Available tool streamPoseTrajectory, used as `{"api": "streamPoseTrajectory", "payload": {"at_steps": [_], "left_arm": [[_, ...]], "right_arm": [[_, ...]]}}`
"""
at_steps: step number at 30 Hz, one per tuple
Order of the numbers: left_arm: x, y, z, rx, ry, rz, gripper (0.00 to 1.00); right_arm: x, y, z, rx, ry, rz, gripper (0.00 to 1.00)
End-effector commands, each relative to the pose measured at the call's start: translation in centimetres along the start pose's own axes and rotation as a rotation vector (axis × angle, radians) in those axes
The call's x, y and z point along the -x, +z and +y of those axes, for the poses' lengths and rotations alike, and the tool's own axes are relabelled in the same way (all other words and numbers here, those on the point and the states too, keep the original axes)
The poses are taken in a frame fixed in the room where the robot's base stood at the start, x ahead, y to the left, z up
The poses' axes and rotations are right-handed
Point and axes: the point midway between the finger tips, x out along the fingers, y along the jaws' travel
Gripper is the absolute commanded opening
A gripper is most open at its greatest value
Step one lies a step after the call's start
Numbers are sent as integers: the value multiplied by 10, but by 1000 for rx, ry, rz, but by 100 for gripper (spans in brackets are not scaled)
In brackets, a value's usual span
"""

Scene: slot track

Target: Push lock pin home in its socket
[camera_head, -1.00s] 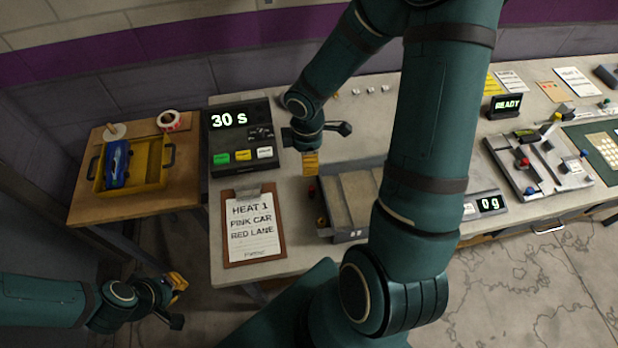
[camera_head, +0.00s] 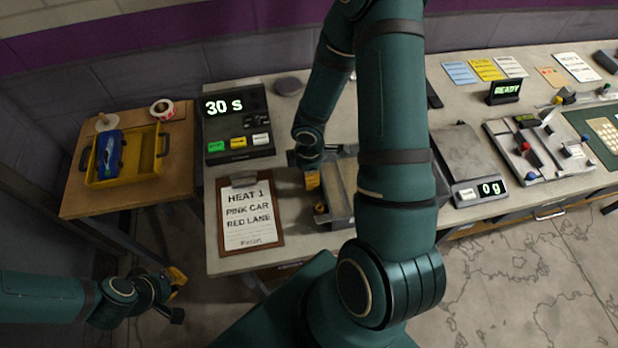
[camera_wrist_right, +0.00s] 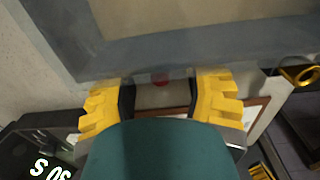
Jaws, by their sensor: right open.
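A grey box-like fixture (camera_head: 342,192) stands on the bench, partly hidden by my right arm. A brass ring (camera_head: 320,209) shows at its left end; the ring also shows at the right of the right wrist view (camera_wrist_right: 299,72). A small red knob (camera_wrist_right: 160,79) shows between my fingers in that view, against the fixture's edge. I cannot tell for sure which of the two is the lock pin; no socket shows clearly. My right gripper (camera_wrist_right: 158,97) is open and empty, close to the red knob. My left gripper (camera_head: 176,283) hangs low in front of the side table; its jaw opening is unclear.
A clipboard (camera_head: 250,215) lies left of the fixture, with a timer box (camera_head: 238,125) behind it. A scale (camera_head: 468,160) stands to the right. A yellow tray (camera_head: 145,160) with a blue car (camera_head: 110,157) is on the side table (camera_head: 78,203). Bench space around the clipboard is narrow.

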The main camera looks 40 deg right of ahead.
Motion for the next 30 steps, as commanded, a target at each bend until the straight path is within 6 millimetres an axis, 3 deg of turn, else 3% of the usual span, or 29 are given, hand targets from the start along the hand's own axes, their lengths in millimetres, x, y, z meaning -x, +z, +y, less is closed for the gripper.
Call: {"api": "streamPoseTrajectory", "payload": {"at_steps": [3, 10, 11, 15, 26, 30], "left_arm": [[-4, 0, -1, 0, -1, 1, 0], [-4, 0, -1, 0, -1, 1, 0], [-4, 0, -1, 0, -1, 1, 0], [-4, 0, -1, 0, -1, 1, 0], [-3, 0, -1, 0, -1, 1, 0], [0, 0, 0, 0, -1, 1, 0]], "right_arm": [[-9, 0, 0, 0, 0, -1, 52], [-8, 0, 0, -1, 0, -1, 52], [-8, 0, 0, -1, 0, 0, 47], [-8, 0, 0, 0, 0, 0, 0], [-8, 0, 0, 0, 0, 0, 0], [0, 0, 1, -1, 2, 0, 0]]}}
